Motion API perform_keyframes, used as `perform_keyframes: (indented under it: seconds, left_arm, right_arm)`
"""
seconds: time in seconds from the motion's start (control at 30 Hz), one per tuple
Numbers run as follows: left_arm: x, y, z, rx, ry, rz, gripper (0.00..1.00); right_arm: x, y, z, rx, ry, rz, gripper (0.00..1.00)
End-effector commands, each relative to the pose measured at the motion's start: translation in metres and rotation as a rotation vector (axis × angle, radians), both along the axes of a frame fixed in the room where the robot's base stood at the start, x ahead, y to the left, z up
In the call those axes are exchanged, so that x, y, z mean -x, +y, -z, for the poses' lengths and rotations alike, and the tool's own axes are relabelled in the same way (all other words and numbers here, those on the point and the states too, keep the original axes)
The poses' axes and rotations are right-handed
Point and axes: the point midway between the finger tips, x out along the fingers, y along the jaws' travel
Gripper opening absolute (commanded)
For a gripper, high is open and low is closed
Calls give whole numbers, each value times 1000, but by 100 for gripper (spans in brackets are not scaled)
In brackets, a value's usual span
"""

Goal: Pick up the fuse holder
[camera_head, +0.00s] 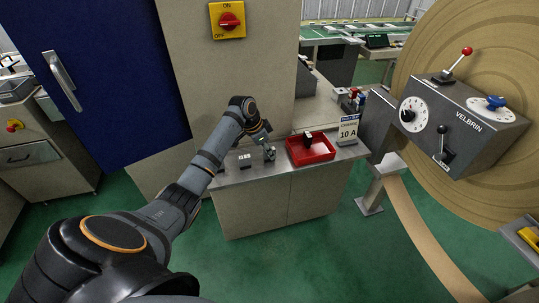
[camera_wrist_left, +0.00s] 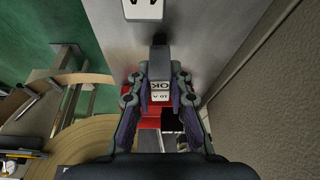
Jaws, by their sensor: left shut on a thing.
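The fuse holder (camera_wrist_left: 160,74) is a grey body with a pale label reading "10 A" and "OK" and a dark narrow end. My left gripper (camera_wrist_left: 160,92) is shut on it, one finger on each side. In the head view my left gripper (camera_head: 268,152) is over the grey counter, just left of the red tray, and the fuse holder is too small there to make out clearly. My right gripper is not in view.
The red tray (camera_head: 322,153) holds a dark item (camera_head: 308,139). A small white block with dark openings (camera_head: 244,161) sits left of the gripper on the counter (camera_head: 226,178). A tall beige cabinet (camera_head: 235,75) rises behind.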

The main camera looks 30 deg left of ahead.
Motion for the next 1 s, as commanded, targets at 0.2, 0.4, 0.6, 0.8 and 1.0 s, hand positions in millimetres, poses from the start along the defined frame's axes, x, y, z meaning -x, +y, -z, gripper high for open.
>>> perform_keyframes:
  seconds: [0.2,0.4,0.6,0.8,1.0]
  left_arm:
    - [0,0,0,0,0,0,0]
    - [-1,1,-13,-1,-3,-1,0]
    - [16,12,-52,-10,-2,-2,0]
    - [65,40,-96,-16,4,-3,0]
    - [100,58,-112,-14,5,-3,0]
  right_arm:
    - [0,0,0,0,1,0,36]
    - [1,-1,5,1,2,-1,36]
    - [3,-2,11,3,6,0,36]
    - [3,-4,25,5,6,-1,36]
    - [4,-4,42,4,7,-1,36]
